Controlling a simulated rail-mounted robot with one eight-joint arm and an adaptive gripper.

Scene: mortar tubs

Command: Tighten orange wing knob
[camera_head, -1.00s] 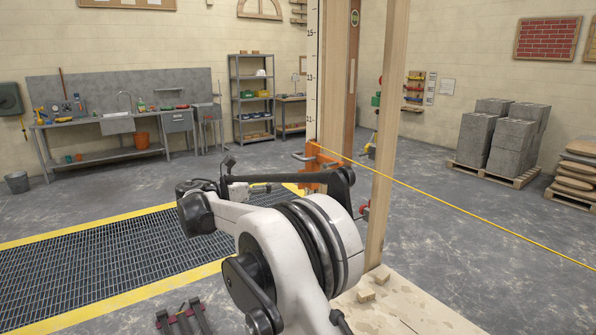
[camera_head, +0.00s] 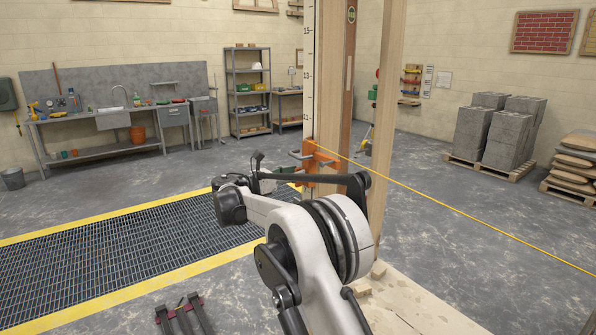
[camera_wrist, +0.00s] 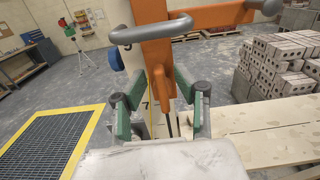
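An orange clamp (camera_head: 316,160) with a grey bent handle sits on the tall upright post, near mid-height. In the wrist view, the grey handle (camera_wrist: 152,31) crosses the top in front of the orange bracket. An orange tapered piece, seemingly the wing knob (camera_wrist: 158,100), hangs below it. My gripper (camera_wrist: 160,96) has its two green-padded fingers on either side of this piece, with gaps visible on both sides, so it looks open. I cannot tell whether either pad touches it lower down. In the head view, my arm hides the gripper's fingers and the clamp's lower part.
A yellow string line (camera_head: 455,212) runs from the clamp to the right. A second wooden post (camera_head: 386,130) stands close by. A blue knob (camera_wrist: 115,58) is left of the clamp. Block stacks (camera_head: 495,130) stand back right. A yellow-edged floor grate (camera_head: 120,255) lies left.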

